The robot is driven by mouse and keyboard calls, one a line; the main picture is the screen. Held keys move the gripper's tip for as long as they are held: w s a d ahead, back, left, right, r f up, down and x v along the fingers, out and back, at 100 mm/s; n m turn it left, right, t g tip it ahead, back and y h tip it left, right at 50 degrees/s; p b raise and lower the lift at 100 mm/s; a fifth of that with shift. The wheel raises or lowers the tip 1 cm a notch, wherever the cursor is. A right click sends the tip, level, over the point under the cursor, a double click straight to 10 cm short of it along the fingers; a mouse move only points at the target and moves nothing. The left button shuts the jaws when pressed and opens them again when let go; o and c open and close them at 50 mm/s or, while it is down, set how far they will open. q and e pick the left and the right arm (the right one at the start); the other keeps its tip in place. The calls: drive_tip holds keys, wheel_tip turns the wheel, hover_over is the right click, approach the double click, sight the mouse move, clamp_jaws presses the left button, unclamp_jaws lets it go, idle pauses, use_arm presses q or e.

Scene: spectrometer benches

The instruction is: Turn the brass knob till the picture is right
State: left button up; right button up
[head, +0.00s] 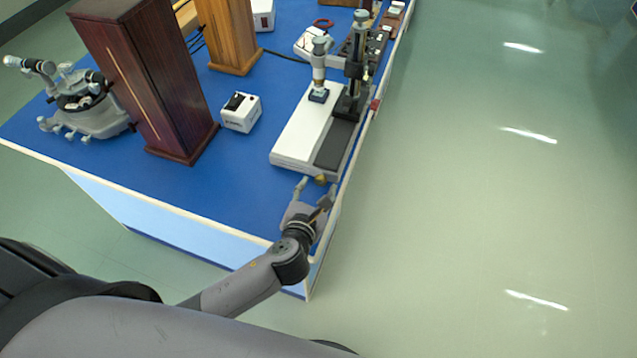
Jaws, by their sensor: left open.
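The brass knob (320,179) is a small golden spot at the near end of a white instrument base (300,135) on the blue bench. My left gripper (318,187) is open at the near end of this base. Its two fingertips stand on either side of the knob; I cannot tell whether they touch it. A metal post with an eyepiece-like tube (319,68) and a black stand (353,80) rise from the base. No picture from the instrument can be made out. My right gripper is not in view.
A small white box (241,112) with a black switch sits left of the base. A dark wooden cabinet (150,75), a lighter wooden one (230,35) and a grey round instrument (88,103) stand farther left. The bench's right edge is close to my gripper; open floor lies beyond.

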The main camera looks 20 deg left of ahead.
sight(320, 181)
use_arm(q)
drive_tip(key=shift+x, duration=1.25)
drive_tip(key=shift+c, duration=0.2)
clamp_jaws()
